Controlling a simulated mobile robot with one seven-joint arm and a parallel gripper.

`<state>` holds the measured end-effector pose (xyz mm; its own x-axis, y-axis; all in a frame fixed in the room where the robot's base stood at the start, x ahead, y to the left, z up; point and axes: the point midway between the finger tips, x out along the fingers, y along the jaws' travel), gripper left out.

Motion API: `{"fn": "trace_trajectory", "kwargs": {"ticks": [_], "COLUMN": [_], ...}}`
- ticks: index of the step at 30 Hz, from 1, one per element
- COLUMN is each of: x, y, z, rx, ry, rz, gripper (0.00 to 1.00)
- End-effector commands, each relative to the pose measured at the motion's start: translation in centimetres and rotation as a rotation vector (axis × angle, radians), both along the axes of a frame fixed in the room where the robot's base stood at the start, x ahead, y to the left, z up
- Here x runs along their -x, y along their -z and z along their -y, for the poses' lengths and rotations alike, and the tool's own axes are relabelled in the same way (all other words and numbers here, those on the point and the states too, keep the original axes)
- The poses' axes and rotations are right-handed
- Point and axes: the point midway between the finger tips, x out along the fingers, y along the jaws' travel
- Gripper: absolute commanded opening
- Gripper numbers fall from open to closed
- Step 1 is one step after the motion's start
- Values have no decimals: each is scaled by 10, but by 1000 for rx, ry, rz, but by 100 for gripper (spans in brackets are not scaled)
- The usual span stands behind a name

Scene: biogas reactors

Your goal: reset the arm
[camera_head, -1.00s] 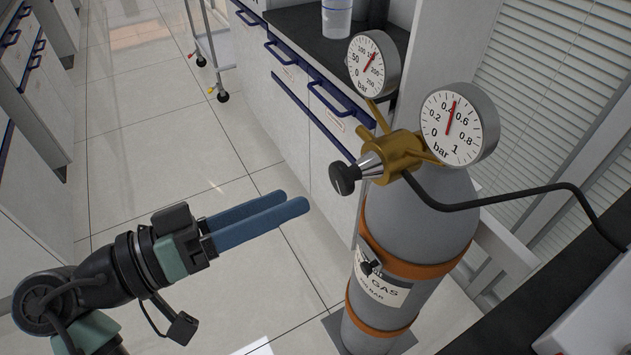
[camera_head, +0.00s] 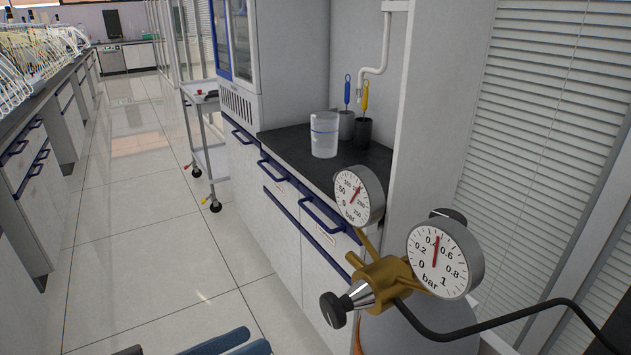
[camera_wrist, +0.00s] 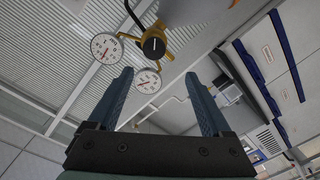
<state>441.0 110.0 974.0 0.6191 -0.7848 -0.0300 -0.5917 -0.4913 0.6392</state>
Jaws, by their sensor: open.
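My gripper (camera_wrist: 160,98) is open and empty in the wrist view, its two blue fingers spread apart. Beyond the fingers are the gas cylinder's gauges and its black regulator knob (camera_wrist: 154,43), apart from the fingers. In the head view only the tops of the blue fingers (camera_head: 232,344) show at the bottom edge; the rest of the arm is out of frame.
The gas cylinder (camera_head: 415,332) with a brass regulator (camera_head: 383,281), two gauges and a black hose stands at the lower right. A dark counter (camera_head: 290,140) holds a clear beaker (camera_head: 324,134). A trolley (camera_head: 207,130) stands farther back. The tiled floor (camera_head: 150,230) at left is clear.

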Motion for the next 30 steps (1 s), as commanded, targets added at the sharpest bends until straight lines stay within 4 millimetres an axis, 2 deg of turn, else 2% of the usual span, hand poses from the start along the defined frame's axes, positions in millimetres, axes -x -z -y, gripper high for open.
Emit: {"fn": "trace_trajectory", "kwargs": {"ticks": [5, 8, 10, 13, 17, 18, 21, 25, 27, 30], "x": [-61, -94, -110, -119, -103, -92, -54, 8, 4, 3], "y": [-24, -54, -83, -135, -213, -237, -292, -348, -380, -408], "z": [22, 34, 40, 53, 73, 79, 96, 115, 111, 110], "rx": [-139, -228, -277, -327, -345, -339, -307, -239, -248, -249], "ry": [-190, -347, -460, -613, -797, -850, -964, -1084, -1089, -1088], "rz": [7, 77, 157, 312, 561, 644, 847, 1090, 1078, 1075], "gripper": [83, 83, 83, 83, 83, 83, 83, 83, 83, 83]}}
